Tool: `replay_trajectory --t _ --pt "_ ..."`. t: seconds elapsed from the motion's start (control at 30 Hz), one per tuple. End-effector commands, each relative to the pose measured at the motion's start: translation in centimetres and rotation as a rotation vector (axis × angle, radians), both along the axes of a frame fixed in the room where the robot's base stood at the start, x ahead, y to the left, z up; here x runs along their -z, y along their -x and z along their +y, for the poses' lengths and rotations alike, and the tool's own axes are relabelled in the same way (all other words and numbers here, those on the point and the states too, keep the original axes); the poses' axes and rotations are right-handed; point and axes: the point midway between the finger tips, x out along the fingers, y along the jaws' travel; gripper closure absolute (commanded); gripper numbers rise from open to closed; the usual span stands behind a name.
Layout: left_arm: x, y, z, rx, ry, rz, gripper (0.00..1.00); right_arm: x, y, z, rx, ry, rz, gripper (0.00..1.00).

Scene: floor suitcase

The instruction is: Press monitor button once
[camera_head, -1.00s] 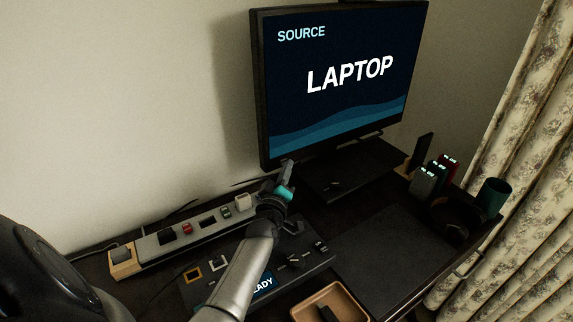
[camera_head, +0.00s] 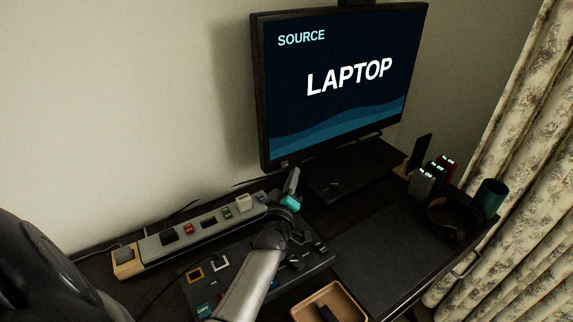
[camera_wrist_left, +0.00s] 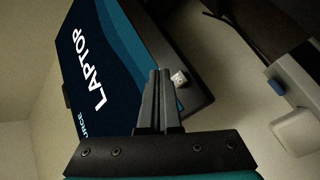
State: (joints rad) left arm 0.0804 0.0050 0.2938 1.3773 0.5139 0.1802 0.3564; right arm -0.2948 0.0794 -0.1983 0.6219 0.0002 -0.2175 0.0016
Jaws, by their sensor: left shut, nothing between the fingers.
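The monitor (camera_head: 335,85) stands at the back of the desk, its screen reading "SOURCE LAPTOP". It also shows turned on its side in the left wrist view (camera_wrist_left: 120,65). A small pale button (camera_wrist_left: 180,79) sits at the monitor's lower edge; in the head view a small light spot (camera_head: 284,164) shows on the lower left bezel. My left gripper (camera_head: 294,176) is shut and empty, just below and in front of that bezel corner. In the left wrist view its fingertips (camera_wrist_left: 158,74) appear close beside the button; I cannot tell whether they touch. My right gripper is not in view.
A power strip (camera_head: 160,247) with several sockets and plugs lies along the wall. A control panel (camera_head: 318,262) lies under my left arm. A tan tray (camera_head: 357,302) is at the front. Headphones (camera_head: 450,222), a teal cup (camera_head: 491,195) and small lit devices (camera_head: 424,182) stand at right.

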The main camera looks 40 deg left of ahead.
Motion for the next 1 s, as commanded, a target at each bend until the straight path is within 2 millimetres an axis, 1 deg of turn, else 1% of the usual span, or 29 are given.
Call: replay_trajectory --t 0.1,0.4,0.8,1.0 --pt "-0.3 0.5 -1.2 0.000 0.002 0.001 1.00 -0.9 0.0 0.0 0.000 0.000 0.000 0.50" --pt "-0.3 1.5 -3.7 0.000 0.001 0.001 1.00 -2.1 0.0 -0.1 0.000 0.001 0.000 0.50" --pt "-0.2 1.5 -3.7 0.000 0.000 0.000 1.00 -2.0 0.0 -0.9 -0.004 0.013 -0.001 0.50" --pt "-0.2 1.5 -3.7 0.000 0.000 0.000 1.00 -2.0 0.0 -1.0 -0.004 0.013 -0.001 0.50"
